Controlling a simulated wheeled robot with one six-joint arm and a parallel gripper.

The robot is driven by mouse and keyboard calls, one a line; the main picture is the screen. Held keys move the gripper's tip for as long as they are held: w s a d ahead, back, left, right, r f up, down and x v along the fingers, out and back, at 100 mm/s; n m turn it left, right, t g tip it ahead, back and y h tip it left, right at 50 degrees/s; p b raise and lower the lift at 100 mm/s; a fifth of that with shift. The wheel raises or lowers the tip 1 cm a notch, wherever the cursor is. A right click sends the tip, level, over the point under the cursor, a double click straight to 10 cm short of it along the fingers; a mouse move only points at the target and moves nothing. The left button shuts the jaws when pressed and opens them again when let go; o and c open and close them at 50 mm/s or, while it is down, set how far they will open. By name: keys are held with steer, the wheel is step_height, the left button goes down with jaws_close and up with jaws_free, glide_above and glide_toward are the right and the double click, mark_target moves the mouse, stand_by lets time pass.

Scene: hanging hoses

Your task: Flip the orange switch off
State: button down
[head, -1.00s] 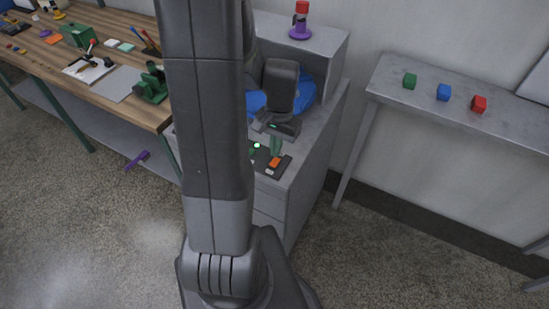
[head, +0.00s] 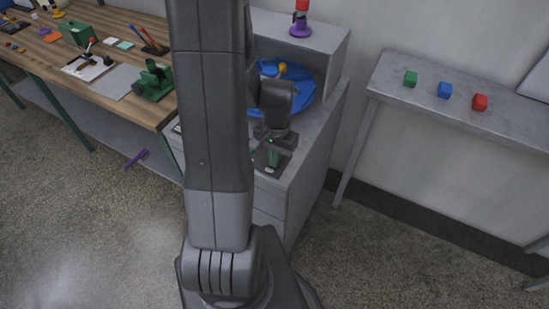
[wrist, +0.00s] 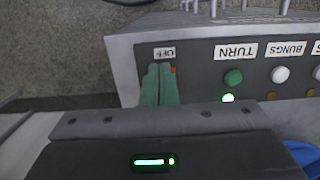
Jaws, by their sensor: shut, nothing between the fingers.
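My gripper (wrist: 160,86) is shut and empty, its two green fingers side by side over the left end of a dark control panel (wrist: 200,68) in the wrist view. Only a thin sliver of the orange switch (wrist: 173,70) shows beside the right fingertip; the fingers hide the rest. I cannot tell whether they touch it or which way it is tilted. A small label, seemingly reading OFF (wrist: 164,53), sits just past the fingertips. In the head view my gripper (head: 271,155) is low over the panel and hides the switch.
Right of the fingers are a green button (wrist: 233,77), a lit green lamp (wrist: 228,98), a white button (wrist: 280,74) and labels TURN (wrist: 235,51) and BUNGS (wrist: 286,48). A blue round object (head: 300,88) lies behind on the grey cabinet (head: 312,140).

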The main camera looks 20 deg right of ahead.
steer(key=shift+s, duration=0.1)
steer(key=shift+f+p, duration=0.1)
steer(key=shift+p, duration=0.2)
steer(key=shift+w+d+r, duration=0.3)
steer(key=shift+w+d, duration=0.25)
steer(key=shift+d, duration=0.05)
steer(key=shift+p, duration=0.3)
steer(key=shift+r+p, duration=0.45)
steer(key=shift+r, duration=0.15)
step_height(320, 180, up, 13)
steer(key=s+a+p, duration=0.1)
steer(key=shift+a+f+p, duration=0.15)
steer(key=shift+a+p, duration=0.1)
steer(key=shift+p, duration=0.05)
